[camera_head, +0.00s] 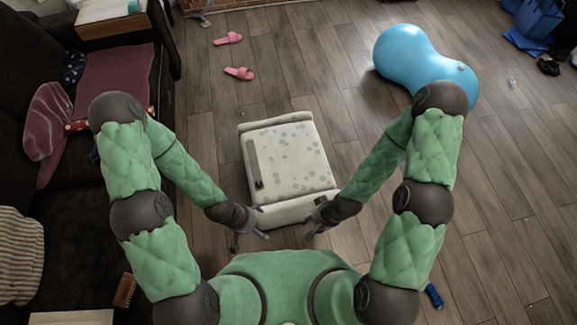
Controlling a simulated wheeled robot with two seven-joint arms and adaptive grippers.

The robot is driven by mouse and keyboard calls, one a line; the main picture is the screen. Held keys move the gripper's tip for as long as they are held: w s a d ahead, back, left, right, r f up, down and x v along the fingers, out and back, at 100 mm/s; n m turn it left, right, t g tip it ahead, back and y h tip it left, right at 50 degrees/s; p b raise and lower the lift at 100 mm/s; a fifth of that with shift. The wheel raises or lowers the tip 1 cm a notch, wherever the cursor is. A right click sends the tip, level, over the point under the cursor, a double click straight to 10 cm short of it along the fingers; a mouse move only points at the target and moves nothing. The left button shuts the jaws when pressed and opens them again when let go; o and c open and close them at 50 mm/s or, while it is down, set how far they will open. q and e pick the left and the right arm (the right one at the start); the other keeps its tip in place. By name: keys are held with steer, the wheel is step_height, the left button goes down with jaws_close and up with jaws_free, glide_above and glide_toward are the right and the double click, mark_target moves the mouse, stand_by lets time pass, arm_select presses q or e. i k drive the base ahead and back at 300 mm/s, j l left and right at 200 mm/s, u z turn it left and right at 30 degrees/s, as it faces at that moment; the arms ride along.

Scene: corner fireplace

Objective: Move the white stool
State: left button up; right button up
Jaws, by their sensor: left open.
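The white stool (292,158) stands on the floor in front of me in the middle of the head view. It is pale, boxy and has grey spots on its top. My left gripper (250,238) is at the stool's near left corner and is open. My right gripper (315,229) is at the near right part of the stool; whether its fingers are open or shut is too small to tell. I cannot tell whether either gripper touches the stool. The stool's near lower side is partly hidden by my grippers.
A dark sofa (60,240) with cushions runs along the left. Pink slippers (238,73) lie beyond the stool. A blue peanut-shaped ball (405,55) lies at the upper right, and blue bags (538,20) at the far right corner. The wooden floor (510,190) is mostly clear on the right.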

mark_target(286, 153)
steer(key=i+l, duration=0.1)
steer(key=l, duration=0.25)
steer(key=i+l, duration=0.1)
steer(key=l, duration=0.25)
steer(key=i+l, duration=0.1)
steer(key=l, duration=0.25)
steer(key=l+u, duration=0.3)
steer(key=u, duration=0.15)
steer(key=l+u, duration=0.3)
steer(key=u, duration=0.15)
steer(key=l+u, duration=0.3)
steer(key=u, duration=0.15)
